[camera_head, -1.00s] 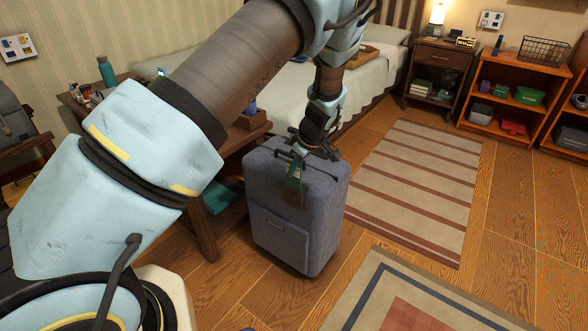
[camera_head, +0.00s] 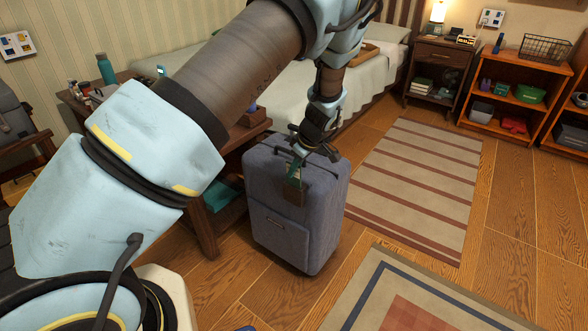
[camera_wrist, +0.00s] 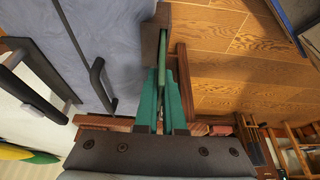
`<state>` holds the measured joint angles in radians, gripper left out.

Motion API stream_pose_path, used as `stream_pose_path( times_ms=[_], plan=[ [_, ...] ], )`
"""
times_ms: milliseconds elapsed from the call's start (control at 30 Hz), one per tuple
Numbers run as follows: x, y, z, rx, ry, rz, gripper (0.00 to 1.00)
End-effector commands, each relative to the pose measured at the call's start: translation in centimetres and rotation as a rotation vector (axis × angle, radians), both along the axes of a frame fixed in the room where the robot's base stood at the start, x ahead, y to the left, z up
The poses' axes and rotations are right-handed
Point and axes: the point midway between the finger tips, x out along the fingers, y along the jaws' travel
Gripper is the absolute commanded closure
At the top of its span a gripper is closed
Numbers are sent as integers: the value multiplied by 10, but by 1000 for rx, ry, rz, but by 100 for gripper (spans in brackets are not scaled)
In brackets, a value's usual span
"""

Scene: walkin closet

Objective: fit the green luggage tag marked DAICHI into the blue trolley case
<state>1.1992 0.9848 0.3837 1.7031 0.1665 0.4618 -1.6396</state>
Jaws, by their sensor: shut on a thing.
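The blue trolley case (camera_head: 285,225) stands upright on the floor, its top handles showing in the wrist view (camera_wrist: 100,75). My gripper (camera_head: 298,166) is at the top front edge of the case, fingers pointing down. In the wrist view its two teal fingers (camera_wrist: 161,100) are shut on the thin green luggage tag (camera_wrist: 163,55), seen edge-on. The tag's far end is at a dark brown holder (camera_wrist: 150,40) on the case, which also shows in the head view (camera_head: 293,194). I cannot tell how far the tag is in it. The DAICHI marking is not readable.
A wooden desk (camera_head: 257,120) is close behind the case on the left, and a bed (camera_head: 300,90) is behind it. A striped rug (camera_head: 415,185) lies to the right, another rug (camera_head: 410,305) in front. The floor between is clear.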

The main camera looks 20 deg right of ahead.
Motion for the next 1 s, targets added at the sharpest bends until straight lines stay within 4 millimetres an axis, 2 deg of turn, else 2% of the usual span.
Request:
stream_pose_path(
  times_ms=[1000],
  plan=[
    [0,0,-20,1,-1,-1,100]
  ],
)
